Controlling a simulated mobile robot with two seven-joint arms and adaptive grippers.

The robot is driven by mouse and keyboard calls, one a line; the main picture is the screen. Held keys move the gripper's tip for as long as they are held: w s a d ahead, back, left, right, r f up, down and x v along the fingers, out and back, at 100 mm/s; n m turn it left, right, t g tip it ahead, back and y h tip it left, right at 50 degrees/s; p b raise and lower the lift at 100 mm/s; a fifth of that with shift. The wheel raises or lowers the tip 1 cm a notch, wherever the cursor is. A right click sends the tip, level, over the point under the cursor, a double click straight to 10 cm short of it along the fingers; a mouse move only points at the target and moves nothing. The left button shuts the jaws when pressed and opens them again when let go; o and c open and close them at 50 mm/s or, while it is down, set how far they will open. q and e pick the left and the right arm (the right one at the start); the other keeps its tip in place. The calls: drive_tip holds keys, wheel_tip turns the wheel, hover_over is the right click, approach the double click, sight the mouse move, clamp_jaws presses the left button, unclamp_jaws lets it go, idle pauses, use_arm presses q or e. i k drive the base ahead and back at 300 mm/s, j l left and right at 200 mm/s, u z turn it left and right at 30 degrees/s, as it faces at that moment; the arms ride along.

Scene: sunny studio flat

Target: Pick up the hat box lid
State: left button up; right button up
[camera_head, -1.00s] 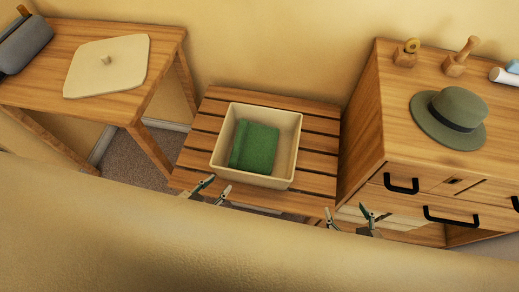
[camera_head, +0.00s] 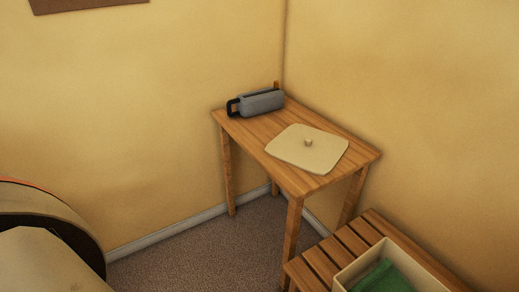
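The hat box lid (camera_head: 290,149) is a cream, square plate with rounded corners and a small knob in its middle. It lies flat, knob up, on a small wooden table (camera_head: 247,133) in the corner of the room. The open cream hat box (camera_head: 421,261), with a green folded cloth (camera_head: 384,279) inside, shows partly at the lower right. Neither of my grippers is in view now.
A grey speaker-like object with a black handle (camera_head: 262,102) lies on the table behind the lid. A slatted wooden bench (camera_head: 330,262) bears the box, close to the table's right side. Carpeted floor (camera_head: 200,255) is clear left of the table. Walls stand close behind.

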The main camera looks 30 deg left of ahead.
sight(315, 151)
drive_tip(key=k+u, duration=0.1)
drive_tip(key=u, duration=0.5)
drive_tip(key=z, duration=1.15)
drive_tip(key=j+z, duration=0.2)
drive_tip(key=z, duration=0.15)
drive_tip(key=j+z, duration=0.15)
drive_tip(key=z, duration=0.2)
drive_tip(key=j+z, duration=0.2)
drive_tip(key=z, duration=0.15)
drive_tip(key=k+j+z, duration=0.15)
drive_tip(key=j, duration=0.15)
drive_tip(key=k+j+z, duration=0.15)
drive_tip(key=j, duration=0.15)
drive_tip(key=j+z, duration=0.15)
drive_tip(key=j, duration=0.15)
drive_tip(key=k+j, duration=0.25)
drive_tip(key=j, duration=0.2)
drive_tip(key=k+j+z, duration=0.1)
drive_tip(key=k+j, duration=0.15)
drive_tip(key=j, duration=0.15)
